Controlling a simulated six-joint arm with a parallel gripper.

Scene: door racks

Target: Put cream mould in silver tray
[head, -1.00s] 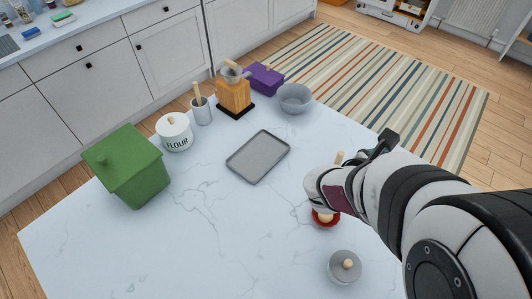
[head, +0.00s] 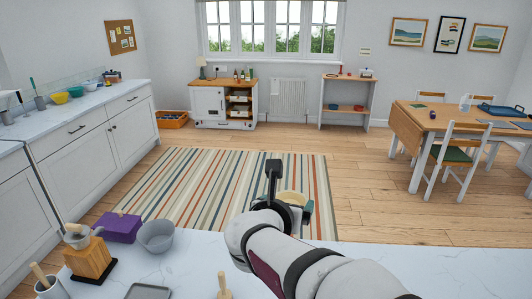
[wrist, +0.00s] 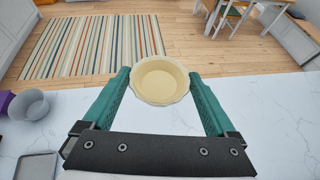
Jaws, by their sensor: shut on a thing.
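The cream mould (wrist: 161,80) is a round, fluted, shallow dish, held between the green fingers of my gripper (wrist: 165,77) in the wrist view. In the head view the mould (head: 292,198) shows partly behind my wrist, with a green finger at its right. It is raised near the counter's far edge, open side visible and empty. The silver tray (head: 148,292) is a flat grey tray on the marble counter, cut off by the bottom edge in the head view. In the wrist view the tray (wrist: 36,166) lies at the lower left, apart from my gripper.
A grey bowl (head: 157,237), a purple box (head: 118,227) and a wooden block (head: 88,258) stand left on the counter (head: 205,262). A wooden handle (head: 224,287) rises near my arm. The counter between bowl and arm is clear.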

